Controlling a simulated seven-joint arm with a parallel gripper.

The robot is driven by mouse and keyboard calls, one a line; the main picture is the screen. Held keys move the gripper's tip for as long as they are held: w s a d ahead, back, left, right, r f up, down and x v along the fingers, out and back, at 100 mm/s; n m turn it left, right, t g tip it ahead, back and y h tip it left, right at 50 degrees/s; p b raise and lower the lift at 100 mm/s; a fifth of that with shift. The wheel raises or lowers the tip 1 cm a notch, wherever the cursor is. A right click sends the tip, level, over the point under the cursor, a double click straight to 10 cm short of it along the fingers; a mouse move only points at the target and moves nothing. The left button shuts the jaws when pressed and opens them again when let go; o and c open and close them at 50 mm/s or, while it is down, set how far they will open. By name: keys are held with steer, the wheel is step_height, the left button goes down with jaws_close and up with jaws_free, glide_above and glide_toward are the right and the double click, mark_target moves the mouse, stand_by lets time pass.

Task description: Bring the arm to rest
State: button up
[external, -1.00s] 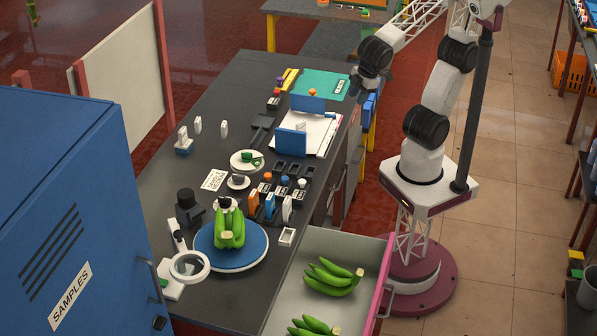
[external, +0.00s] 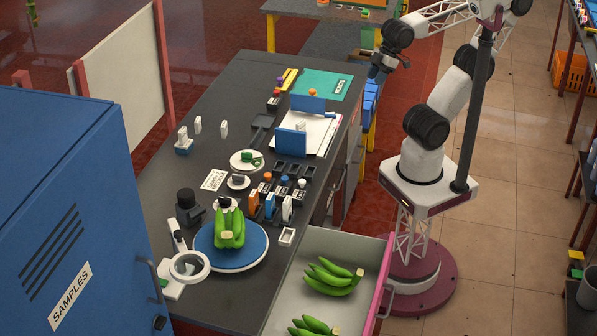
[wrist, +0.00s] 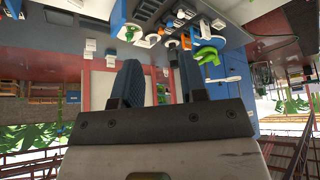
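My arm stands to the right of the dark bench, raised and folded back. My gripper (external: 378,68) hangs in the air beyond the bench's far right corner, clear of it. In the wrist view its two dark fingers (wrist: 158,82) are apart, with nothing between them. A bunch of green bananas (external: 230,228) sits on a blue round plate (external: 257,255) near the bench's front. More green bananas (external: 333,277) lie in the open drawer (external: 292,273). Green bananas also show in the wrist view (wrist: 208,56).
A blue samples cabinet (external: 65,210) stands at the front left. Clipboard papers (external: 318,135), a green mat (external: 322,84), small plates and coloured blocks cover the bench (external: 150,185). The drawer sticks out beside my base. Tiled floor on the right is open.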

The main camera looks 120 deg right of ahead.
step_height(320, 180, down, 9)
steer(key=w+g, duration=0.1)
steer(key=g, duration=0.2)
steer(key=shift+w+d+f, duration=0.15)
steer(key=shift+w+d, duration=0.05)
